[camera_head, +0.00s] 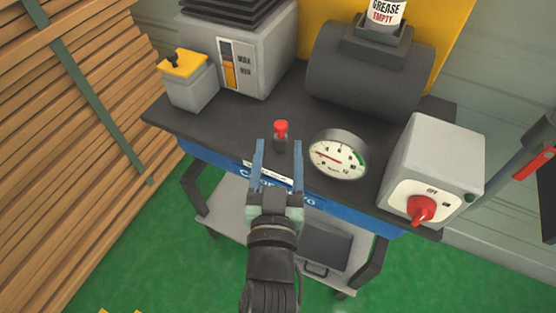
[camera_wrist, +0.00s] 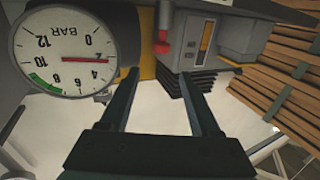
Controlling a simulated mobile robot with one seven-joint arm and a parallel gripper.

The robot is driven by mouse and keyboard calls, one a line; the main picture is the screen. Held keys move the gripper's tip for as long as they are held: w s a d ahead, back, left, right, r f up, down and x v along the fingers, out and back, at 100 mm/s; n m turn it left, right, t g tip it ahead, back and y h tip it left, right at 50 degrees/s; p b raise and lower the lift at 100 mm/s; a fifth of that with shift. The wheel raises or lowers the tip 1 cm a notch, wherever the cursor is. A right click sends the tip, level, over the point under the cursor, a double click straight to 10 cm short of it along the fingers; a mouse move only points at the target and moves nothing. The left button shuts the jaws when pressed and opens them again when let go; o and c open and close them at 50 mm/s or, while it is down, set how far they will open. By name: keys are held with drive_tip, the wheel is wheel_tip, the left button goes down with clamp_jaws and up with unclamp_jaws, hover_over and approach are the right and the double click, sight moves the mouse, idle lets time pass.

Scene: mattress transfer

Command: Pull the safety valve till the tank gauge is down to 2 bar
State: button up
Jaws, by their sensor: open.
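The knob also shows in the wrist view (camera_wrist: 162,47), beyond my fingertips. My gripper (camera_head: 278,148) is open and empty, its two fingers pointing at the valve, which lies in line with the gap between them. I cannot tell how far off it is. The round white tank gauge (camera_head: 338,156) stands right of the valve. In the wrist view the gauge (camera_wrist: 63,53) is upside down, its red needle at about 2 bar.
A grey box with a red switch (camera_head: 421,209) stands right of the gauge. Behind are a dark cylinder (camera_head: 365,75), a grey unit (camera_head: 270,50) and a small yellow-topped box (camera_head: 190,82). Stacked planks (camera_head: 60,150) stand left. Green floor is clear between planks and bench.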

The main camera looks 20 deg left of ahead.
drive_tip(key=shift+v, duration=0.85)
